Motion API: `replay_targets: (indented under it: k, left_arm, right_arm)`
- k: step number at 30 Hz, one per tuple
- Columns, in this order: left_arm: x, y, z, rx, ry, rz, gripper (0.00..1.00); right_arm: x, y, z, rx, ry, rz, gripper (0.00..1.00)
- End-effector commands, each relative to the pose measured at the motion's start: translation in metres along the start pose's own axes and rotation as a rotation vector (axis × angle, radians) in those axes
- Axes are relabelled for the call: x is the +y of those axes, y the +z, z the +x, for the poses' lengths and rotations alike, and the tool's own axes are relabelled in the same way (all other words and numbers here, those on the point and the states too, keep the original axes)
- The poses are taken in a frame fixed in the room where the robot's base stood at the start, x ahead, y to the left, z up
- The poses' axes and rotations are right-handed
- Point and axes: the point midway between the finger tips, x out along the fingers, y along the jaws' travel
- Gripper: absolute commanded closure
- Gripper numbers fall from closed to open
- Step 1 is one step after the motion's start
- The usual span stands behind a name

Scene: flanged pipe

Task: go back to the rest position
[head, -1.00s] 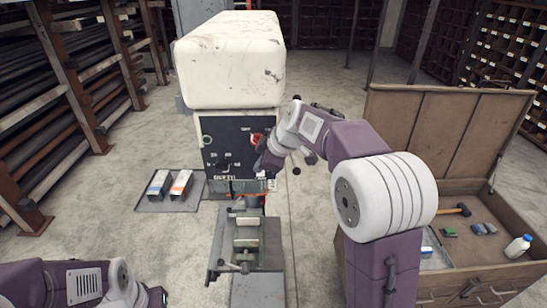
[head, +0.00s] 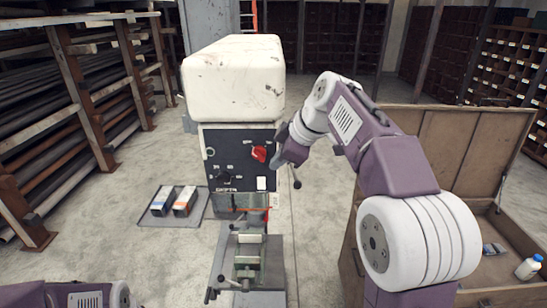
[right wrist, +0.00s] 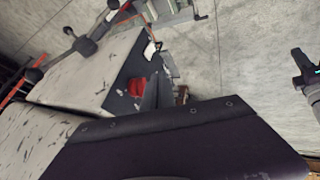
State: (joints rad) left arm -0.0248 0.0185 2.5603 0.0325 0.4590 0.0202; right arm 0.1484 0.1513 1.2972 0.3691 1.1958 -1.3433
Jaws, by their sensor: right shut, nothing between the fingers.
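My right gripper (head: 281,160) is in front of the right side of the machine's dark control panel (head: 226,180), close to the red knob (head: 259,153). It is shut with nothing in it. Whether it touches the panel cannot be told. In the right wrist view a dark purple surface fills the bottom, and the red knob (right wrist: 137,86) shows behind it. Of my left arm, only a part shows at the bottom left edge of the head view. A dark gripper-like end with a teal light, likely my left one, shows at the right wrist view's right edge; its jaws are unclear.
The machine has a large white top housing (head: 235,80) and a vise (head: 248,255) below. A tray (head: 158,220) with two boxes lies on the floor to the left. An open wooden chest (head: 440,150) stands at right, with a white bottle (head: 528,267). Racks of pipes line the left.

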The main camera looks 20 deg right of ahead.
Motion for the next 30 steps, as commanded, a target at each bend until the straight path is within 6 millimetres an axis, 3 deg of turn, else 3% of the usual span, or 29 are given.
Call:
replay_targets:
  k: [2,5,9,12,15,18,21,25,30]
  left_arm:
    - [-0.001,0.002,0.024,0.001,0.0,0.0,1.0]
    - [-0.001,0.007,0.065,0.0,0.0,0.0,1.0]
    - [-0.002,0.011,0.106,0.0,0.0,0.0,1.0]
    - [-0.003,0.013,0.129,0.0,0.0,0.0,1.0]
    - [-0.003,0.015,0.145,0.0,0.0,0.0,1.0]
    - [-0.003,0.015,0.149,0.0,0.0,0.0,1.0]
    - [-0.003,0.015,0.143,0.0,0.0,0.0,1.0]
    - [-0.003,0.015,0.143,0.0,0.0,0.0,1.0]
    - [-0.003,0.015,0.143,0.0,0.0,0.0,1.0]
  right_arm:
    - [-0.012,0.004,0.02,0.007,-0.004,-0.015,1.0]
    - [-0.06,0.025,0.069,-0.014,-0.085,-0.026,1.0]
    - [-0.145,0.088,0.149,-0.139,-0.221,0.072,1.0]
    - [-0.205,0.141,0.195,-0.261,-0.266,0.238,1.0]
    - [-0.268,0.196,0.227,-0.398,-0.268,0.444,1.0]
    - [-0.323,0.246,0.238,-0.528,-0.215,0.692,1.0]
    - [-0.343,0.268,0.237,-0.579,-0.12,0.923,1.0]
    - [-0.33,0.266,0.244,-0.543,-0.025,1.093,1.0]
    - [-0.33,0.265,0.244,-0.545,-0.014,1.135,1.0]
